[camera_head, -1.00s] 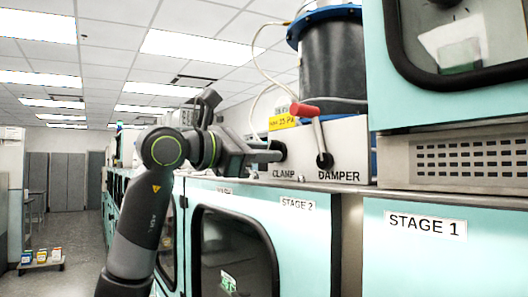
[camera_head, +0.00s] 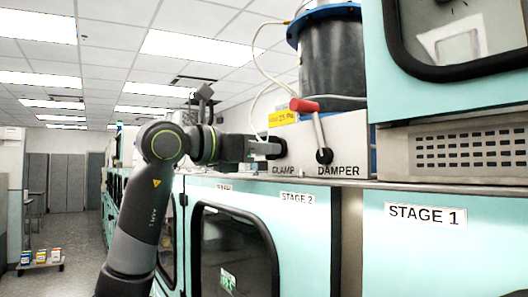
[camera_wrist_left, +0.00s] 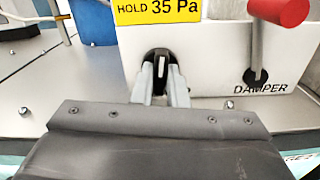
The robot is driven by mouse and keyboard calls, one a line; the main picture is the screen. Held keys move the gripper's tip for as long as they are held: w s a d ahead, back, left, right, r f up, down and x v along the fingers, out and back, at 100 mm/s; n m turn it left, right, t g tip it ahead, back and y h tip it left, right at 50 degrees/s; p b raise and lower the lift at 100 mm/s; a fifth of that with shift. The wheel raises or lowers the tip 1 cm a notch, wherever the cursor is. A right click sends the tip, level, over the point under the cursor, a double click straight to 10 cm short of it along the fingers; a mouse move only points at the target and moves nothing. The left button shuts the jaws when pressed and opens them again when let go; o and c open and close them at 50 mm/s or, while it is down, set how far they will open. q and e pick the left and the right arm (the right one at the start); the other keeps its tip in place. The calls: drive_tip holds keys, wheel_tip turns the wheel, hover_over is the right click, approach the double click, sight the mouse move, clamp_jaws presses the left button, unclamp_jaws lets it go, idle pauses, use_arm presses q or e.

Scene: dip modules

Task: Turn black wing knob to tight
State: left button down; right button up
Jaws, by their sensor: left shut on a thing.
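The black wing knob (camera_head: 278,148) is on the front of the grey panel above the CLAMP label, which my gripper partly covers. In the left wrist view the knob (camera_wrist_left: 157,58) shows as a dark rounded shape beneath a yellow "HOLD 35 Pa" label. My left gripper (camera_head: 265,147) comes to it from the left, with its fingers (camera_wrist_left: 160,82) close together and shut on the knob. The fingers hide much of the wing, so its exact angle is hard to tell. My right gripper is in neither view.
A damper lever with a red handle (camera_head: 303,105) stands just right of the knob, tilted up-left in the head view. A black drum (camera_head: 333,65) with a blue rim rises behind the panel. Teal cabinets (camera_head: 305,240) lie below. The aisle at left is open.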

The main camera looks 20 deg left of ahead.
use_arm(q)
drive_tip(key=n+b, duration=0.1)
drive_tip(key=n, duration=0.4)
drive_tip(key=shift+n, duration=0.3)
drive_tip(key=n+b, duration=0.2)
drive_tip(key=n, duration=0.4)
drive_tip(key=n+b, duration=0.1)
drive_tip(key=n, duration=0.3)
drive_tip(key=shift+n+b, duration=0.9)
drive_tip(key=shift+n, duration=1)
drive_tip(key=c, duration=1.5)
unclamp_jaws()
drive_tip(key=shift+o, duration=0.3)
drive_tip(key=shift+s, duration=0.1)
